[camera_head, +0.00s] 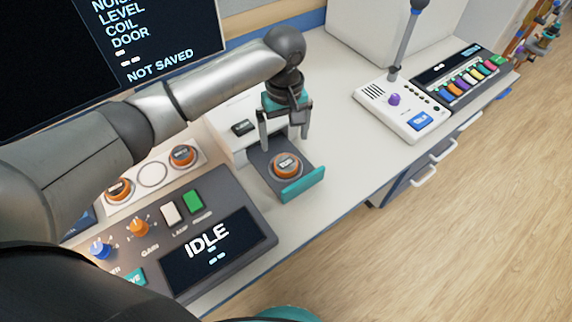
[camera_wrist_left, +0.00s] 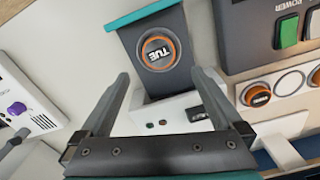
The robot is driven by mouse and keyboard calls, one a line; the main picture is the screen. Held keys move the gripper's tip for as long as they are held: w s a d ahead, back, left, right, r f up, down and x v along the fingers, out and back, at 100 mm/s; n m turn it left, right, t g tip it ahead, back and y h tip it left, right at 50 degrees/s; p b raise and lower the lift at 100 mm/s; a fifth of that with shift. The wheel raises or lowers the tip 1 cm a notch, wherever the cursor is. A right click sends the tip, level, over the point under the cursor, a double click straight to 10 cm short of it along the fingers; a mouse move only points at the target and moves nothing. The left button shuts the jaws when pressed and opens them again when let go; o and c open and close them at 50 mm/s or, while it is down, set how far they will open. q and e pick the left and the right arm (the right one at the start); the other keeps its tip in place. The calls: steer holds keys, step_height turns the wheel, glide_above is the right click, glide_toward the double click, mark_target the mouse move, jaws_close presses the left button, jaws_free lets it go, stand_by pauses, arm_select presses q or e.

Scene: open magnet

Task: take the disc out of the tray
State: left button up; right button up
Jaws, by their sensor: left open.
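The disc (camera_head: 286,164) is orange-rimmed with a dark labelled top that reads TUE in the left wrist view (camera_wrist_left: 158,52). It lies in the dark pulled-out tray (camera_head: 304,193), which has a teal front edge (camera_wrist_left: 143,14) and sticks out of a white box (camera_head: 222,128). My left gripper (camera_head: 284,144) is open and empty, pointing down above the back part of the tray. In the left wrist view its two fingers (camera_wrist_left: 162,82) stand apart, with the disc beyond their tips, between them. My right gripper is not in view.
A control panel (camera_head: 244,212) with an IDLE screen, knobs and buttons stands left of the tray. Behind it a white holder (camera_head: 200,153) carries two more orange discs beside an empty ring. A microphone unit (camera_head: 369,104) stands to the right, with clear desk (camera_head: 345,150) between.

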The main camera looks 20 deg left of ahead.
mark_target(286, 162)
arm_select(q)
step_height(286, 162, down, 3)
steer(key=shift+f+b, duration=0.1)
steer(key=shift+b, duration=0.2)
steer(key=shift+f, duration=0.45)
step_height(286, 162, down, 5)
steer(key=shift+d+b, duration=0.15)
steer(key=shift+b, duration=0.9)
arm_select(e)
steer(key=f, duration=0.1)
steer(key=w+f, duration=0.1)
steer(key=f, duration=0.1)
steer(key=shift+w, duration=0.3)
arm_select(q)
steer(key=shift+c, duration=0.2)
steer(key=c, duration=1.4)
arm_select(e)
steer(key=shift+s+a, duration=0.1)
